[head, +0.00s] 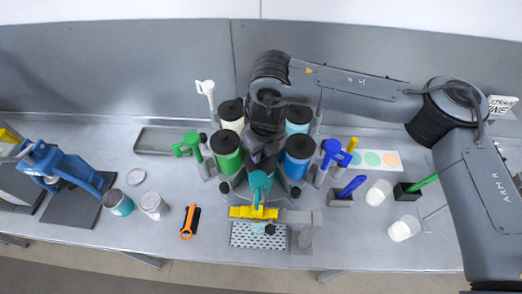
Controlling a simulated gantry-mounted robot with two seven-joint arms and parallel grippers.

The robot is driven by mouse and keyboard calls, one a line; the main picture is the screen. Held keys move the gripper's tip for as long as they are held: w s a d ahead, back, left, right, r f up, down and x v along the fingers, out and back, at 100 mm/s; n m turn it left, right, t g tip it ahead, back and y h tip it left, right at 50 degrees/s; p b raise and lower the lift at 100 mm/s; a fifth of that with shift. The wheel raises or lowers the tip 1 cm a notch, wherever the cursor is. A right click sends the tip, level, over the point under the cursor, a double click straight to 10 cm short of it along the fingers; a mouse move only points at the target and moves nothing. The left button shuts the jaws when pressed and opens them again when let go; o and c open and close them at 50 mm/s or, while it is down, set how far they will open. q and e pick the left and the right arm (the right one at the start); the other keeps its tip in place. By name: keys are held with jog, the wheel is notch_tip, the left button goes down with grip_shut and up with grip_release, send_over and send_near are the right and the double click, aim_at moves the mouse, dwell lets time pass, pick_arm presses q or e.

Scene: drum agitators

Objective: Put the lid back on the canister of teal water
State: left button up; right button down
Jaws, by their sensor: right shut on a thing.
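My right gripper (262,160) points down over the middle of the drum cluster, well to the right of the canister and lid. It appears shut on the top of a teal handle (260,184) at the cluster's front; the contact is mostly hidden by the gripper. My left gripper is not in view.
Green (227,156) and blue (298,158) drums with black tops stand in the cluster, with coloured handles around them. An orange-and-black tool (190,221) lies nearby. A blue press (62,166) stands far left.

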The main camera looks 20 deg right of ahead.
jog(key=c, duration=0.8)
grip_release()
jog(key=shift+o, duration=0.4)
jog(key=o, duration=0.4)
